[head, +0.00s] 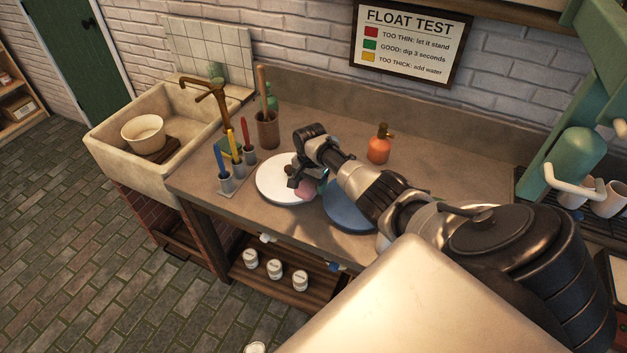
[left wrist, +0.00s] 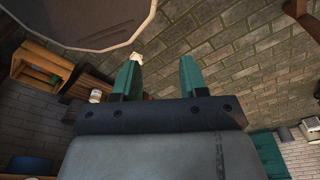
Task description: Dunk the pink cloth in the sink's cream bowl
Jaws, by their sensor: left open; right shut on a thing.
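The cream bowl (head: 143,134) stands in the stone sink (head: 105,142) at the left of the head view, on a brown slatted board (head: 158,154). My right gripper (head: 301,181) is shut on the pink cloth (head: 306,190), over the right part of a white round plate (head: 275,184) on the counter. The cloth is mostly hidden by the gripper, and I cannot tell whether it touches the plate. My left gripper (left wrist: 160,78) is open and empty in the left wrist view. It does not show clearly in the head view.
A brass tap (head: 212,94) rises at the sink's right side. Between sink and plate stand a rack of coloured tools (head: 237,174) and a brown pot (head: 267,131). A blue disc (head: 345,213) and an orange bottle (head: 379,147) are to the right. The counter behind them is clear.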

